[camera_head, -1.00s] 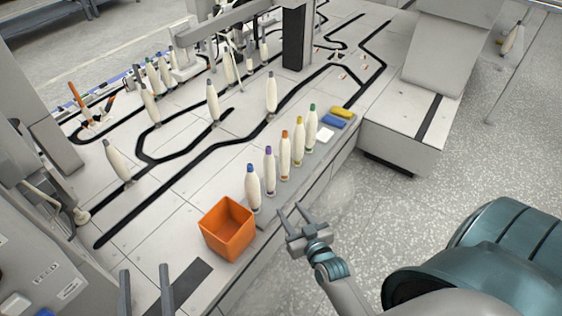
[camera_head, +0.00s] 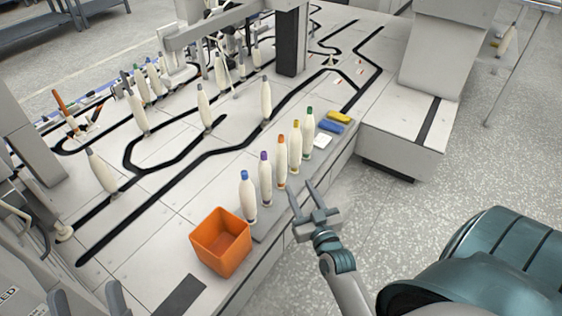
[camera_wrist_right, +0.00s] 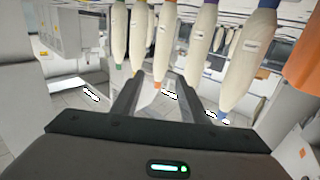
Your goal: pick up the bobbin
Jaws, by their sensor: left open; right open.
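A row of cream bobbins stands upright along the table's near edge: blue-tipped (camera_head: 249,202), purple-tipped (camera_head: 265,182), orange-tipped (camera_head: 282,164), yellow-tipped (camera_head: 295,150) and green-tipped (camera_head: 308,134). Which one the task means is not marked. My right gripper (camera_head: 301,187) is open and empty, just in front of the row near the orange-tipped bobbin. In the right wrist view the bobbins appear tip-down, and the orange-tipped bobbin (camera_wrist_right: 165,45) shows beyond the gap between the open fingers (camera_wrist_right: 154,80). My left gripper (camera_head: 89,298) is open at the bottom left, far from the row.
An orange bin (camera_head: 221,243) stands at the near end of the row. Yellow (camera_head: 339,117), blue (camera_head: 331,126) and white (camera_head: 322,141) pieces lie beyond the green-tipped bobbin. Other bobbins stand further back along black tracks. Open floor (camera_head: 420,215) lies to the right.

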